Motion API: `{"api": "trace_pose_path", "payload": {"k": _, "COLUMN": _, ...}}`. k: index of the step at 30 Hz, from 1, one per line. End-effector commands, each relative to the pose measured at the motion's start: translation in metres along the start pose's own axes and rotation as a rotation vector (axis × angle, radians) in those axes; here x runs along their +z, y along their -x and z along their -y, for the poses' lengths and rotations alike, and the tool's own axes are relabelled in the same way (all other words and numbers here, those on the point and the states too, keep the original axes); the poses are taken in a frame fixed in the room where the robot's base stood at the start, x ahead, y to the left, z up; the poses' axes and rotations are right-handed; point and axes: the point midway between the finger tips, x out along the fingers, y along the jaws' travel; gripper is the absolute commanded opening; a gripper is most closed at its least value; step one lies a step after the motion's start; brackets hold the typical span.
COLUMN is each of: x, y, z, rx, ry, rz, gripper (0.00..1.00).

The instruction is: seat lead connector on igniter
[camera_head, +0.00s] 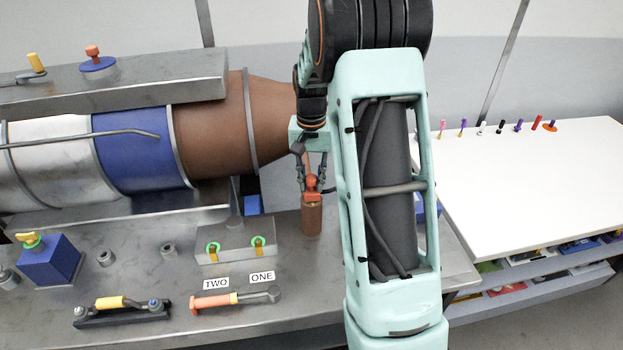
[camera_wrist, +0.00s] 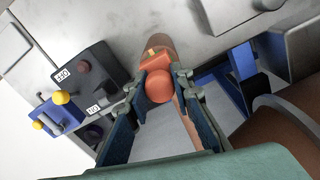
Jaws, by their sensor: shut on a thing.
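My gripper (camera_head: 311,178) points down at the right of the bench, with its fingers on either side of an orange-red connector (camera_head: 312,183). In the wrist view the gripper (camera_wrist: 158,82) is shut on this connector (camera_wrist: 160,88), which shows a round knob and a blocky part. Directly below it stands an upright brown cylinder (camera_head: 312,217); it also shows in the wrist view (camera_wrist: 157,47). The connector appears lined up with the cylinder's top; I cannot tell whether it is fully down. A grey block to the left carries two green-ringed fittings (camera_head: 213,249) (camera_head: 257,243), beside labels ONE and TWO.
A brown, blue and silver engine body (camera_head: 140,150) lies behind, close to my arm. An orange-handled tool (camera_head: 235,298), a yellow-handled tool (camera_head: 120,303) and a blue box (camera_head: 46,259) are on the bench (camera_head: 140,262). A white table (camera_head: 540,175) is at right.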

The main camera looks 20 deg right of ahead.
Motion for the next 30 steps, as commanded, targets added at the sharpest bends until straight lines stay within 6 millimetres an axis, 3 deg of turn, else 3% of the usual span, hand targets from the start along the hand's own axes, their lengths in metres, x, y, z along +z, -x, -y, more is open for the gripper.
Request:
{"api": "trace_pose_path", "payload": {"k": 22, "x": -0.0003, "y": -0.0036, "z": 0.0000, "rx": 0.000, "ry": 0.000, "rz": -0.001, "gripper": 0.00}}
{"api": "trace_pose_path", "payload": {"k": 23, "x": -0.0003, "y": -0.0036, "z": 0.0000, "rx": 0.000, "ry": 0.000, "rz": -0.001, "gripper": 0.22}}
{"api": "trace_pose_path", "payload": {"k": 28, "x": -0.0002, "y": -0.0036, "z": -0.0001, "rx": 0.000, "ry": 0.000, "rz": -0.001, "gripper": 0.41}}
{"api": "trace_pose_path", "payload": {"k": 30, "x": -0.0002, "y": -0.0036, "z": -0.0001, "rx": 0.000, "ry": 0.000, "rz": -0.001, "gripper": 0.41}}
